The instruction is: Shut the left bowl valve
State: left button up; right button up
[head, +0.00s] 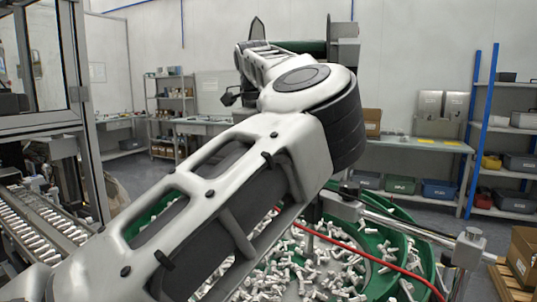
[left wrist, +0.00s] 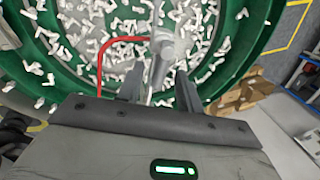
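The green bowl (left wrist: 245,50) full of small white parts fills the upper left wrist view. A grey metal fitting (left wrist: 161,48), with the red hose (left wrist: 100,62) running to its left, stands over it; it looks like the valve. My left gripper (left wrist: 159,90) is open, its two dark fingers apart on either side of the fitting's lower end. I cannot tell whether they touch it, or how the valve is set. In the head view my left arm covers much of the green bowl (head: 427,262) and hides the valve. My right gripper is not in view.
A metal rail (head: 405,222) with a clamp post (head: 468,247) crosses the bowl's right side. A cardboard box (head: 523,255) stands at the right edge. A conveyor (head: 45,225) with parts runs at the left. Shelves and benches stand farther back.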

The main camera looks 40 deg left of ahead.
pick_arm(q)
grip_shut()
